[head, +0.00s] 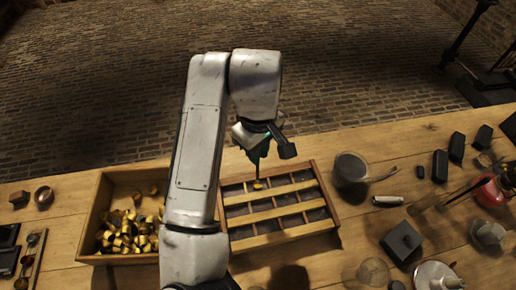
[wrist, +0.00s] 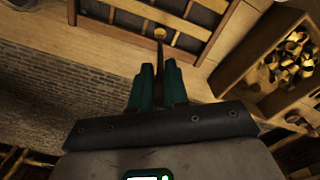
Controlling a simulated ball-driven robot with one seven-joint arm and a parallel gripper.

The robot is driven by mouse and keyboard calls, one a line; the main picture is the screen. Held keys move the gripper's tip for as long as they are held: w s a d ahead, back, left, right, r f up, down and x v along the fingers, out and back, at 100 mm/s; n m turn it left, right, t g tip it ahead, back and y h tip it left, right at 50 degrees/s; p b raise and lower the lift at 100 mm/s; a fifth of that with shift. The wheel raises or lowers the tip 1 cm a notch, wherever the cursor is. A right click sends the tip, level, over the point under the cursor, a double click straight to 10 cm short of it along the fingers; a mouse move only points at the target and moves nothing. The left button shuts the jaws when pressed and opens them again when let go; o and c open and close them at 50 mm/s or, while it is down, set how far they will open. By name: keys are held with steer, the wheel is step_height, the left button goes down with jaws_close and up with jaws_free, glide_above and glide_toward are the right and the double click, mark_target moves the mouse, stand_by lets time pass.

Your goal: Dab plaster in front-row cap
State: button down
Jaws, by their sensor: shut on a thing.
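My gripper (head: 257,157) hangs point-down above the far part of the slatted wooden rack (head: 327,198). In the wrist view its green fingers (wrist: 159,72) are shut on a thin dark tool (wrist: 160,53), whose far end points at a brass cap (wrist: 159,33). The same brass cap (head: 258,184) shows in the head view at the rack's far slat, just below my gripper. I cannot tell whether the tool's tip touches the cap. Any plaster on the tip is too small to tell. The rack also shows in the wrist view (wrist: 182,14).
A wooden box (head: 92,218) of loose brass caps stands left of the rack, partly behind my arm. A grey cup (head: 350,168) with a handle stands close on the right. Dark blocks, a grey square box (head: 401,241) and glassware crowd the table's right side.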

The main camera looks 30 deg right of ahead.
steer(key=shift+f+b, duration=0.85)
steer(key=shift+f, duration=0.65)
stand_by(1.0)
steer(key=shift+r, duration=0.1)
stand_by(0.7)
steer(key=shift+r+p, duration=3.75)
steer(key=shift+p, duration=0.1)
